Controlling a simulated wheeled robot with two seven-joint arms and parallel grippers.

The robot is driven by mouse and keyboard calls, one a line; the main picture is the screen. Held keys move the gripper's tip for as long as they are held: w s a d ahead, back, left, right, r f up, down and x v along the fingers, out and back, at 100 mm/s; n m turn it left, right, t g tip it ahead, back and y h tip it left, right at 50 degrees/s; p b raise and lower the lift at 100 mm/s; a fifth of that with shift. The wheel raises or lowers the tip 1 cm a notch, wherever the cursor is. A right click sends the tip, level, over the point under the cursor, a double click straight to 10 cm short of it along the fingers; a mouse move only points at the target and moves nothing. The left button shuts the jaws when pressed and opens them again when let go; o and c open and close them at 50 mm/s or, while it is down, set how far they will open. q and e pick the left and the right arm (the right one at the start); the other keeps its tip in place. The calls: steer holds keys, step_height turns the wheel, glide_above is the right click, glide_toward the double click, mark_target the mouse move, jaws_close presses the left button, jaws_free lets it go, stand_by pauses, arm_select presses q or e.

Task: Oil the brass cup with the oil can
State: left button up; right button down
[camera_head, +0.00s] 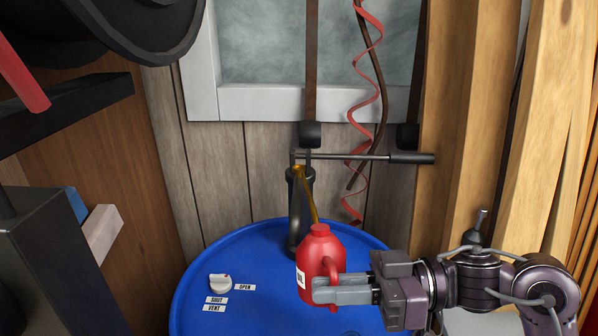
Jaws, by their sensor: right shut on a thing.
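The red oil can (320,258) is upright above the blue drum top, with a white label on its left side. Its thin brass-coloured spout (309,199) runs up and left to the top of a dark hand pump. A small brass-coloured spot (297,172) shows at the pump top by the spout tip; I cannot tell whether it is the brass cup or the spout's end, or whether they touch. My right gripper (318,291) comes from the right and is shut on the oil can at its handle side. My left gripper is not in view.
The dark pump (295,235) stands on the blue drum (245,260), its handle bar (365,157) reaching right. A white knob (220,283) with OPEN, SHUT and VENT labels sits at the drum's left. Wooden boards (470,120) stand close on the right. A red spiral hose (365,110) hangs behind.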

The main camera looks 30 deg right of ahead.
mark_target(334, 310)
steer(key=f, duration=0.1)
steer(key=f+n+b, duration=0.1)
steer(key=f+b, duration=0.1)
steer(key=shift+s+a+f+n+t, duration=0.15)
steer(key=shift+s+f+n+t, duration=0.15)
steer(key=shift+f, duration=0.1)
steer(key=shift+f+n+b, duration=0.5)
steer(key=shift+f+b, duration=0.2)
steer(key=shift+b, duration=0.2)
step_height(334, 310, up, 4)
steer(key=p, duration=0.4)
steer(key=shift+f, duration=0.1)
